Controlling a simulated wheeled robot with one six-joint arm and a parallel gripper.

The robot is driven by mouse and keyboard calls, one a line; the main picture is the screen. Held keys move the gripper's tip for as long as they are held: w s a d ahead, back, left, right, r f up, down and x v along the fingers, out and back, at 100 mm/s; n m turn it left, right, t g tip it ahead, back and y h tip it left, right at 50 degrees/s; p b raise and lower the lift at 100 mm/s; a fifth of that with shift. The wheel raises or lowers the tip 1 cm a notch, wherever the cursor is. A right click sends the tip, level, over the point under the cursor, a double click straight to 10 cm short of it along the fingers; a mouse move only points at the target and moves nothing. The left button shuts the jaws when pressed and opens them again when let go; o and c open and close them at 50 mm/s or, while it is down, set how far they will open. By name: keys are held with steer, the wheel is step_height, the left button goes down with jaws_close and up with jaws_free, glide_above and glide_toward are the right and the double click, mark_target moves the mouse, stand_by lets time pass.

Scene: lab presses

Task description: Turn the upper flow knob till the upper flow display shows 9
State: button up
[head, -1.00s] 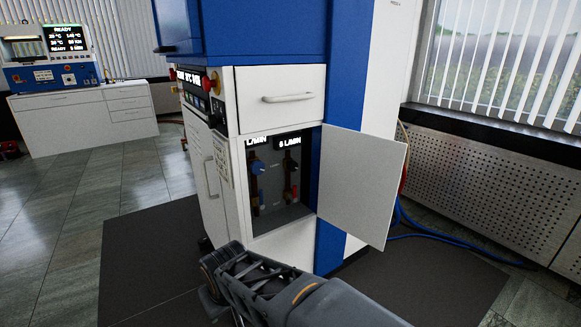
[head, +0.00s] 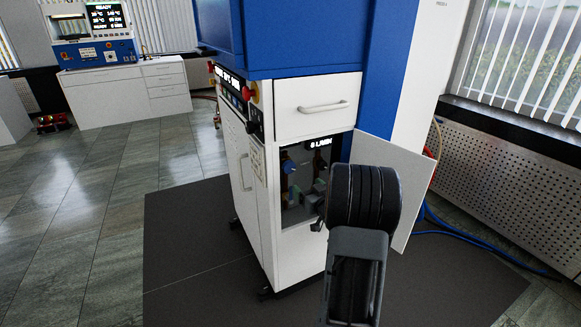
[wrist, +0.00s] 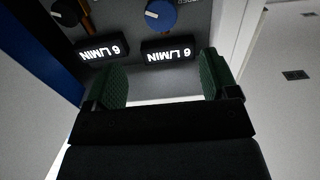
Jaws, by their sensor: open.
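The open compartment of the white cabinet (head: 291,252) holds two flow units side by side. The blue knob (head: 289,167) is on the left in the head view. In the upside-down wrist view, the blue knob (wrist: 160,15) is at right and the black knob (wrist: 68,11) at left, cut by the top edge. The display by the black knob (wrist: 103,50) and the display by the blue knob (wrist: 168,51) each appear to read 6 L/MIN. I cannot tell which unit is called upper. My gripper (wrist: 164,80) is open and empty, apart from both knobs; my arm hides part of the compartment.
The open compartment door (head: 408,170) stands right of the opening, close to my arm. A closed drawer (head: 315,107) is above it. Blue hoses (head: 470,252) lie on the floor at right.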

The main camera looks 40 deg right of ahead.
mark_target(290, 169)
steer(key=w, duration=0.4)
steer(key=w+d+b, duration=0.1)
steer(key=w, duration=0.3)
steer(key=w+b, duration=0.1)
steer(key=w, duration=0.4)
steer(key=shift+d, duration=0.35)
steer(key=c, duration=0.9)
